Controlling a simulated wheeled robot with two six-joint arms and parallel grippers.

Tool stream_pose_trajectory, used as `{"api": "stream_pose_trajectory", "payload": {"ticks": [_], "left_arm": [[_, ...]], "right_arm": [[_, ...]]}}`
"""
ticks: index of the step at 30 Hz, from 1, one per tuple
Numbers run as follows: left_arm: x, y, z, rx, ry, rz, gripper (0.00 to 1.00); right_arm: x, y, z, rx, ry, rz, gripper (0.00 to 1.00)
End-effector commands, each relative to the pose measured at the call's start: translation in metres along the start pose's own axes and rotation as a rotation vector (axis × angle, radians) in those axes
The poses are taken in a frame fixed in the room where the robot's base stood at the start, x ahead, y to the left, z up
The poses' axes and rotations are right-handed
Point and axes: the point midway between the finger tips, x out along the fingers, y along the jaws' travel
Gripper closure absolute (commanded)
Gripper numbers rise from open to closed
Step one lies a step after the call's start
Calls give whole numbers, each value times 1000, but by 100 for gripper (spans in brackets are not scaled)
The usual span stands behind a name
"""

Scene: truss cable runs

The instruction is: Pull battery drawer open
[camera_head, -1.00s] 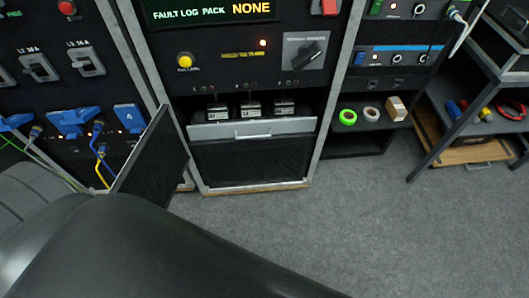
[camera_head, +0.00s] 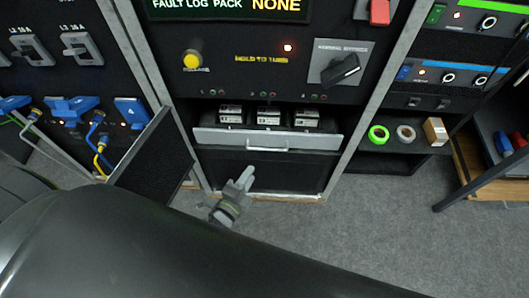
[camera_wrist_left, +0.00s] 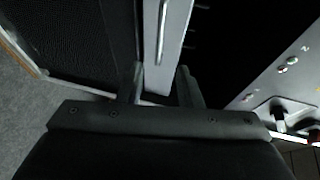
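The battery drawer (camera_head: 215,138) has a light grey front with a bar handle (camera_head: 268,149). It sits in the middle cabinet, and several batteries (camera_head: 268,117) show above and behind its front. My left gripper (camera_head: 244,178) is below the handle in the head view, in front of the dark panel. In the left wrist view my left gripper (camera_wrist_left: 161,78) is open, its two fingers on either side of the drawer front's line (camera_wrist_left: 172,50). The handle (camera_wrist_left: 161,35) lies ahead of the fingertips; no contact shows. My right gripper is not in view.
An open dark door (camera_head: 155,160) stands left of the drawer, close to my left arm. Tape rolls (camera_head: 378,134) and a small box (camera_head: 435,131) sit on a shelf at right. A rotary switch (camera_head: 341,69) is above the drawer. Carpet (camera_head: 370,220) is clear in front.

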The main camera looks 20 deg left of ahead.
Motion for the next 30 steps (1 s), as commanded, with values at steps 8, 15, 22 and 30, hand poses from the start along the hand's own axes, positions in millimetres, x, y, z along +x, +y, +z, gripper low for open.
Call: {"api": "stream_pose_trajectory", "payload": {"ticks": [8, 15, 22, 30], "left_arm": [[59, 2, 0, -2, 1, -2, 68], [99, 2, 1, -2, 0, -1, 68], [114, 1, 1, -2, -1, 1, 68], [115, 1, 0, -2, -1, 1, 68]], "right_arm": [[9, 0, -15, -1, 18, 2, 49], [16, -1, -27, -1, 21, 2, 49], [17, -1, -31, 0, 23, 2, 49], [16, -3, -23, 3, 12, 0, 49]]}}
